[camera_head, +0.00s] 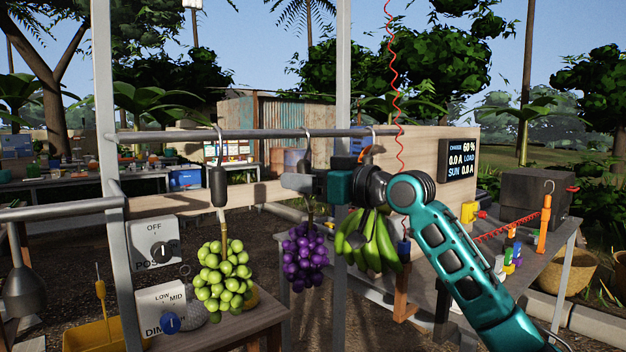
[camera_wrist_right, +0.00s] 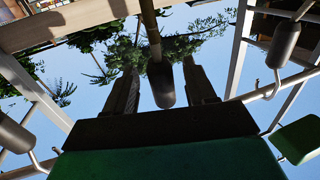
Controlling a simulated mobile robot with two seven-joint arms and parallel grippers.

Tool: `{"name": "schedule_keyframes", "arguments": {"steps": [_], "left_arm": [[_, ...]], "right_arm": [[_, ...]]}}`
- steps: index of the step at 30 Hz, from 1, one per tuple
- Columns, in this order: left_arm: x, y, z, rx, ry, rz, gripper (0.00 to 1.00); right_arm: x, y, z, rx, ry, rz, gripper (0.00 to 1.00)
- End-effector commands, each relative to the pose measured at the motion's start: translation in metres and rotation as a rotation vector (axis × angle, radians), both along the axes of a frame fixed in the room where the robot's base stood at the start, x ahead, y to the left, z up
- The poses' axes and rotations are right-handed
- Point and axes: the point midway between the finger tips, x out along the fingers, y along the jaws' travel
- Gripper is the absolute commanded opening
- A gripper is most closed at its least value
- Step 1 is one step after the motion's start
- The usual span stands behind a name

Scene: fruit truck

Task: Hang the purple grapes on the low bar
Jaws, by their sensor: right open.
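The purple grapes (camera_head: 305,258) hang in the head view between green grapes (camera_head: 222,283) and green bananas (camera_head: 378,243). Their hook (camera_head: 307,138) is over the upper grey bar (camera_head: 262,134). A lower grey bar (camera_head: 50,211) shows at the left edge; I cannot tell which bar the task calls low. My right gripper (camera_head: 296,182) is above the purple grapes at the height of their hanger and hides part of it. In the wrist view its open fingers stand either side of a grey hanger body (camera_wrist_right: 161,86). My left gripper is out of view.
Grey posts (camera_head: 343,70) frame the bars. A switch box (camera_head: 157,245) and a dimmer box (camera_head: 166,307) are at the lower left. A table (camera_head: 545,262) with small items stands at the right. The neighbouring green grapes and bananas hang close to the purple grapes.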

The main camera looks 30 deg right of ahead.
Motion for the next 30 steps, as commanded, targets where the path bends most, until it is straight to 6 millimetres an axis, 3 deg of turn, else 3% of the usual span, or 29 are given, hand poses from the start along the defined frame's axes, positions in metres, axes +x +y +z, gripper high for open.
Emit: {"name": "schedule_keyframes", "arguments": {"steps": [5,15,21,30], "left_arm": [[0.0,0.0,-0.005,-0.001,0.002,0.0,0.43],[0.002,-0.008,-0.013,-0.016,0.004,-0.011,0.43],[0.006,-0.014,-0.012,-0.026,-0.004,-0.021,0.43],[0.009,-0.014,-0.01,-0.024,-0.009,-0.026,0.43]], "right_arm": [[-0.015,-0.006,-0.001,-0.002,-0.003,-0.003,0.55],[-0.076,-0.027,-0.003,-0.003,-0.002,-0.002,0.55],[-0.102,-0.036,-0.001,0.0,-0.003,-0.001,0.55],[-0.121,-0.043,0.001,0.0,-0.004,-0.001,0.55]]}}
